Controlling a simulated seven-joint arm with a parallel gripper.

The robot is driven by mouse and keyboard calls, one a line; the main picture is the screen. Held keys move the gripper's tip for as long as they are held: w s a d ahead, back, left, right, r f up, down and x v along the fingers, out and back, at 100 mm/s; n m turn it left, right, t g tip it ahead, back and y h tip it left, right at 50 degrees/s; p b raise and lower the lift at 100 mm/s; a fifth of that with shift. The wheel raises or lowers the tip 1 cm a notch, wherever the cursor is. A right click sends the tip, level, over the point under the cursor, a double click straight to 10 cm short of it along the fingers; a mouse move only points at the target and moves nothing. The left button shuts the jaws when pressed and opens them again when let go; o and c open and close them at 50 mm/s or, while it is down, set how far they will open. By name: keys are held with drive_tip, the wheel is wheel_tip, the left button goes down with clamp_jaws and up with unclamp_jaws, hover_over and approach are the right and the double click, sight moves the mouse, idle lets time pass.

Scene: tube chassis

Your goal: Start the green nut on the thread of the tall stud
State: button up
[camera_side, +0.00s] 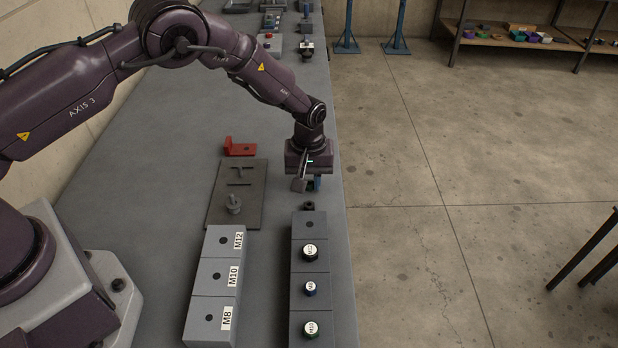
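My gripper (305,186) points down over the right part of the bench, just beyond the right-hand row of blocks. A short grey upright piece with a wide collar (234,204) stands on the grey plate (222,215), left of my gripper. I cannot tell whether it is the tall stud.
A left row of blocks (205,290) has holes and labels M12, M10 and M8. The right row (309,262) carries several labelled round caps and one open hole. A small dark piece (309,206) lies just beyond it. A red bracket (240,149) sits behind the plate.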

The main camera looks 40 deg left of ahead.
clamp_jaws()
drive_tip(key=shift+r, duration=0.15)
drive_tip(key=shift+r, duration=0.85)
